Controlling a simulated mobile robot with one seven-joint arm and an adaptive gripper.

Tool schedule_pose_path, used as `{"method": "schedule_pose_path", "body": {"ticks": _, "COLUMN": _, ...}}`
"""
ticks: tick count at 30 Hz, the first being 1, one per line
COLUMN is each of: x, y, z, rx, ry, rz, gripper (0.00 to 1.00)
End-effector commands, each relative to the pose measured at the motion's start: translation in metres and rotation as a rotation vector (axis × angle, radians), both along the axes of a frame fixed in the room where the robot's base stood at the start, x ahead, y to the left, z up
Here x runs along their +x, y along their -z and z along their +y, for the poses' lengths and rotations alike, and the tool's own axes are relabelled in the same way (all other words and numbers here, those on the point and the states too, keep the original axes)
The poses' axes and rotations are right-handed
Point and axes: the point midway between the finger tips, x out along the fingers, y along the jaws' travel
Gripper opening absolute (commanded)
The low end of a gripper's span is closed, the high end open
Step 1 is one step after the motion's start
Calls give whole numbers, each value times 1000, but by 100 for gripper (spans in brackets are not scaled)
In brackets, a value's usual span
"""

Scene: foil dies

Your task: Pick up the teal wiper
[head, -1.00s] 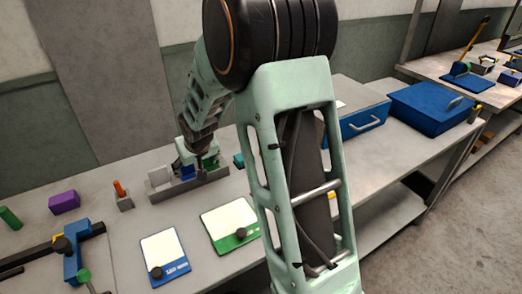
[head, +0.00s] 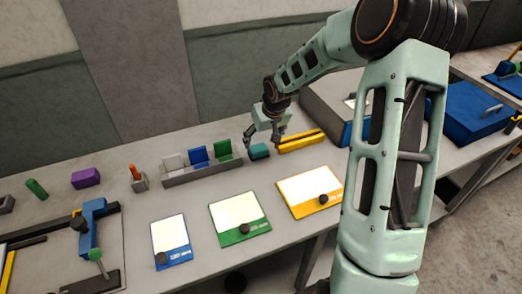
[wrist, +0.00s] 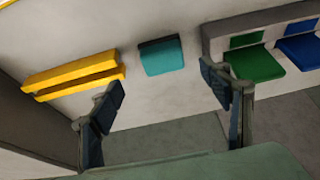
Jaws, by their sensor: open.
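The teal wiper (head: 259,151) is a small teal block with a dark edge, lying on the grey bench between the card rack and a yellow bar. It also shows in the wrist view (wrist: 161,57), ahead of the space between the fingers. My gripper (head: 264,141) is at the wiper in the head view, its fingers spread to either side. In the wrist view my gripper (wrist: 165,90) is open and empty, with the wiper beyond the fingertips. I cannot tell the exact height of the fingertips over the bench.
A grey rack (head: 203,175) with white, blue and green plates stands left of the wiper. A yellow bar (head: 301,141) lies close on the right, with a blue-fronted box (head: 347,133) behind it. Blue, green and yellow clipboards (head: 311,191) lie in front.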

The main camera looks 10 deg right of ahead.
Motion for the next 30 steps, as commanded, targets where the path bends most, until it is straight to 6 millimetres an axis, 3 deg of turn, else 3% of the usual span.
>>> {"method": "schedule_pose_path", "body": {"ticks": 3, "x": 6, "y": 16, "z": 2, "rx": 0, "ry": -1, "rz": 2, "gripper": 71}}
{"method": "schedule_pose_path", "body": {"ticks": 11, "x": 12, "y": 31, "z": 4, "rx": 0, "ry": 0, "rz": 2, "gripper": 71}}
{"method": "schedule_pose_path", "body": {"ticks": 21, "x": 29, "y": 67, "z": 11, "rx": 0, "ry": 1, "rz": 1, "gripper": 71}}
{"method": "schedule_pose_path", "body": {"ticks": 30, "x": 31, "y": 71, "z": 11, "rx": 0, "ry": 2, "rz": 0, "gripper": 71}}
